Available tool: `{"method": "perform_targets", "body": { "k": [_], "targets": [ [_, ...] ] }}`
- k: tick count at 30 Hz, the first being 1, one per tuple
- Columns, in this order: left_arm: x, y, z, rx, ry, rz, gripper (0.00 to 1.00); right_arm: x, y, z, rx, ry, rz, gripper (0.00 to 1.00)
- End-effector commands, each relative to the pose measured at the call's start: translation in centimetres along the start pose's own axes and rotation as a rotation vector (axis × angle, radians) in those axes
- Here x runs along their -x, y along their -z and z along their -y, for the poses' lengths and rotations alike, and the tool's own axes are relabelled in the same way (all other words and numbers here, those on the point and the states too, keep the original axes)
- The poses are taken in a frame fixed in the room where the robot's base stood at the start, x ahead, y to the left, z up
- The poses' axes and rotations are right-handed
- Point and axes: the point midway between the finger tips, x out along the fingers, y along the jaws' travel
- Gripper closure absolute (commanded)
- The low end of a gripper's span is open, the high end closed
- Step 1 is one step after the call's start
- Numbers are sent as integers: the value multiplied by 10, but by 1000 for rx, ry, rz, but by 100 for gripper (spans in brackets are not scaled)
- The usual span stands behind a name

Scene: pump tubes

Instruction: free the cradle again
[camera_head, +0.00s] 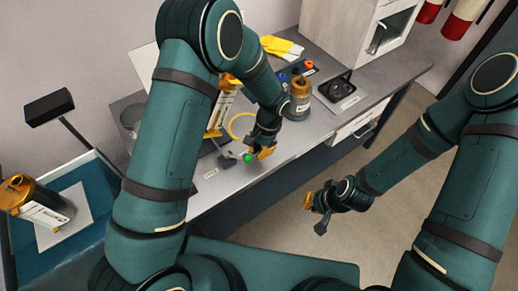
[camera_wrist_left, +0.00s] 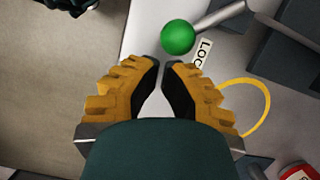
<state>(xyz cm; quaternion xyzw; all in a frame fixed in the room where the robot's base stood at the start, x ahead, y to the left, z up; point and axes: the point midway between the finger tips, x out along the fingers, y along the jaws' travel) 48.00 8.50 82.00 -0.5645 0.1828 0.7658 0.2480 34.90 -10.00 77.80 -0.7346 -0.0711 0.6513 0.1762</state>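A lever with a green ball knob (camera_head: 249,157) stands at the bench's front edge. In the left wrist view the knob (camera_wrist_left: 178,37) sits on a grey rod beside a label whose visible letters read "LOC". My left gripper (camera_head: 264,150) is close to the knob. In the left wrist view its fingertips (camera_wrist_left: 162,64) nearly meet, with nothing between them, just short of the knob. Dark grey blocks (camera_wrist_left: 257,68) right of the lever may belong to the cradle; my left arm hides much of that area in the head view. My right gripper (camera_head: 317,207) hangs over the floor, away from the bench.
A yellow tube loop (camera_wrist_left: 268,100) lies right of the lever. A yellow-topped canister (camera_head: 40,205) sits on a white plate in the blue tray (camera_head: 105,190) at left. The floor right of the bench is clear.

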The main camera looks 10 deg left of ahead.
Motion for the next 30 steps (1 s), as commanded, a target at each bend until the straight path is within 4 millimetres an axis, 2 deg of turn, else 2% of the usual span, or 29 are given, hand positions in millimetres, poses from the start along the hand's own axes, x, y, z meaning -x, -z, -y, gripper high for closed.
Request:
{"method": "perform_targets", "body": {
  "k": [30],
  "targets": [
    [-5,-17,-17,-220,67,0,100,-2,-1,-1,1,0,2,100]
  ]
}}
